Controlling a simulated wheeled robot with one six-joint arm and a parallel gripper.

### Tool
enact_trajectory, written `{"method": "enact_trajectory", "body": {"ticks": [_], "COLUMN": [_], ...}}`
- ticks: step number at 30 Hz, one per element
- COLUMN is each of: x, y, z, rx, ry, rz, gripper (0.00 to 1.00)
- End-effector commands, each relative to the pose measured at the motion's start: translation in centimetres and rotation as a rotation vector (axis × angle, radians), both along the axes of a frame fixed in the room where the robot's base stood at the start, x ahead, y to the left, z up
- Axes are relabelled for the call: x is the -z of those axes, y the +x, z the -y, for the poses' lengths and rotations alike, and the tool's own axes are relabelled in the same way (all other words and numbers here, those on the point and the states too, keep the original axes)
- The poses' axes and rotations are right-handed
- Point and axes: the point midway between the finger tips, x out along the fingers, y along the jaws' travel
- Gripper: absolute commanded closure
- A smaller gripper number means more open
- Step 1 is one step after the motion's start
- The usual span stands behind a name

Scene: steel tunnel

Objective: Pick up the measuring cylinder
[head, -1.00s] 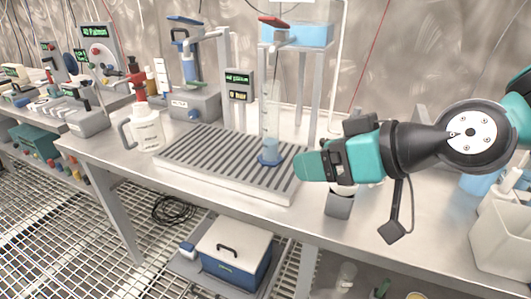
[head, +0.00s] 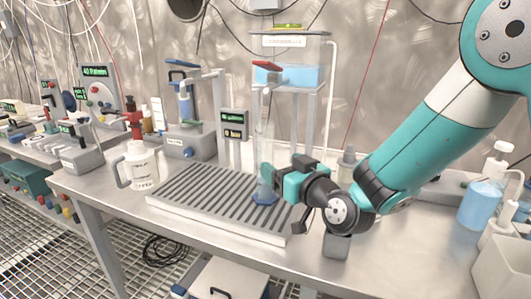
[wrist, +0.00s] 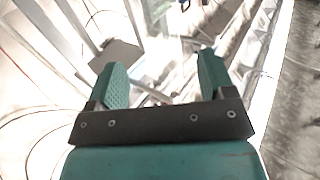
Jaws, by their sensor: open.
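The measuring cylinder (head: 264,146) is tall and clear, with a blue foot (head: 264,199). It stands upright on the right part of the grey slatted drain tray (head: 165,205), below a tap with a red lever (head: 267,66). My gripper (head: 266,179) is at the lower part of the cylinder, coming from the right. A teal finger overlaps the cylinder in the head view; I cannot tell whether it touches. In the wrist view my gripper (wrist: 162,78) has its two teal fingers wide apart. The cylinder is not clear between them in that bright, washed-out picture.
A clear tank of blue liquid (head: 290,75) stands on a frame behind the cylinder. A white jug (head: 142,168) is left of the tray. A bottle of blue liquid (head: 478,203) and a white bin (head: 500,268) stand at the right. The front bench strip is mostly clear.

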Motion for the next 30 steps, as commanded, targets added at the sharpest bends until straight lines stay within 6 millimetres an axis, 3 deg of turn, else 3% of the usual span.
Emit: {"method": "enact_trajectory", "body": {"ticks": [16, 25, 26, 30], "x": [0.2, 0.4, 0.4, 0.4], "y": [5.0, 5.6, 5.6, 5.6], "z": [-3.9, -4.3, -4.3, -4.3], "rx": [-0.001, 0.000, 0.000, 0.000], "ry": [0.000, 0.001, 0.001, 0.001], "rz": [0.000, -0.001, -0.001, -0.001], "gripper": [0.24, 0.24, 0.26, 0.58]}}
